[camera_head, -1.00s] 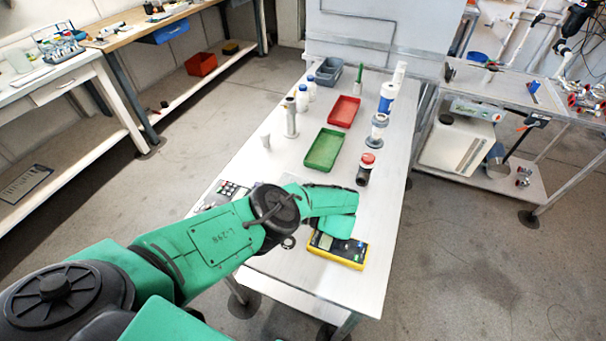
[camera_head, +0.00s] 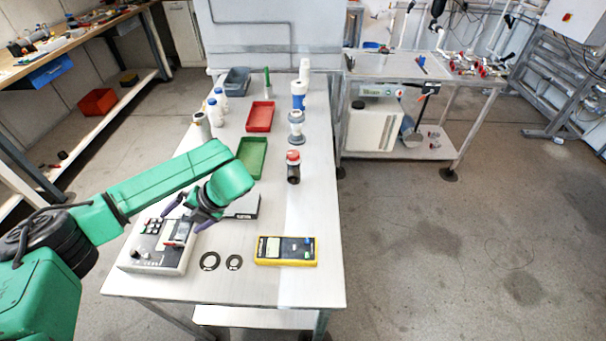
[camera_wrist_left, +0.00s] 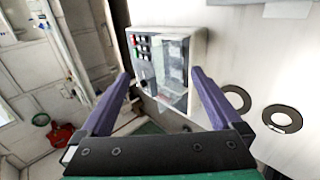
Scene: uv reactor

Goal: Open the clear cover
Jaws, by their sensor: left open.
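The clear cover (camera_wrist_left: 172,72) is a see-through panel on the front of a white control box (camera_wrist_left: 196,44) with buttons. In the left wrist view it lies between my finger tips as seen, and looks closed. In the head view the control box (camera_head: 150,262) sits at the near left of the table, and the cover (camera_head: 180,236) is partly hidden by my gripper. My left gripper (camera_head: 188,213) is open and empty, with purple fingers above the box. Its fingers also show in the left wrist view (camera_wrist_left: 161,76). I cannot tell whether they touch the cover.
A yellow meter (camera_head: 286,251) and two black rings (camera_head: 209,261) lie right of the box. A green tray (camera_head: 252,158), a red tray (camera_head: 260,117) and a red-capped cylinder (camera_head: 293,167) stand farther back.

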